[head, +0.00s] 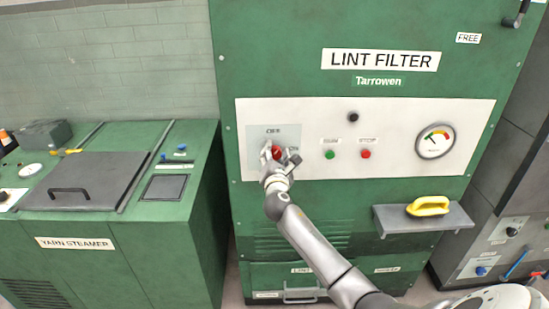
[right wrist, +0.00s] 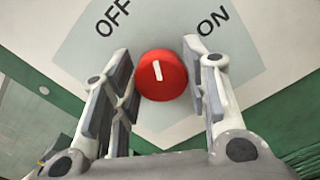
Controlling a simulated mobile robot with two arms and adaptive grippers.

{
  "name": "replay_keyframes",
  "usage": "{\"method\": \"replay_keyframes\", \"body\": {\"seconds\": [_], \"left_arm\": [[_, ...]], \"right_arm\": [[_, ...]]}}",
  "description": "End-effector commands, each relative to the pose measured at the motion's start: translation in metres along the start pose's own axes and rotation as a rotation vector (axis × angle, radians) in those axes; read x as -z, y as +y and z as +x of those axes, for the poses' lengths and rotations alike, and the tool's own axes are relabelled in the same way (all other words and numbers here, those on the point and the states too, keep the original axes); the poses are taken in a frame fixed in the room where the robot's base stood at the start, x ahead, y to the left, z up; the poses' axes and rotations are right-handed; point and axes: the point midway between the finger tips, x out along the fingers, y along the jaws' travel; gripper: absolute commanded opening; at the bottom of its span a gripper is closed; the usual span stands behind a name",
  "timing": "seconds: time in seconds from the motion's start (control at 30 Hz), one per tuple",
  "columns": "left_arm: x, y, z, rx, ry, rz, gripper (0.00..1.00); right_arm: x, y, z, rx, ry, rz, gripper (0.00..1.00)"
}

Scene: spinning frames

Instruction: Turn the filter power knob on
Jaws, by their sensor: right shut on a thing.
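The red filter power knob (head: 277,153) sits on a pale plate on the white panel of the green lint filter cabinet (head: 300,50). In the right wrist view the knob (right wrist: 161,76) is round, with a white mark pointing up between the OFF label (right wrist: 108,22) and the ON label (right wrist: 213,20). My right gripper (head: 275,158) is at the knob, one finger on each side, shut on it. The fingers hide part of the knob in the head view. My left gripper is not in view.
Right of the knob are a green button (head: 330,155), a red button (head: 366,154) and a gauge (head: 436,141). A shelf (head: 390,220) with a yellow-handled tool (head: 428,206) juts out below. The yarn steamer (head: 75,243) stands at the left.

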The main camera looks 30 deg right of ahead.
Motion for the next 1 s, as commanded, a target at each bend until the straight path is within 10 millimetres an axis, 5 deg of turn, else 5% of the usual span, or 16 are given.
{"method": "replay_keyframes", "body": {"seconds": [1.0], "left_arm": [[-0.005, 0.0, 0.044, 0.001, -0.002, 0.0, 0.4]], "right_arm": [[0.004, -0.005, 0.0, 0.001, 0.0, 0.903, 0.18]]}}
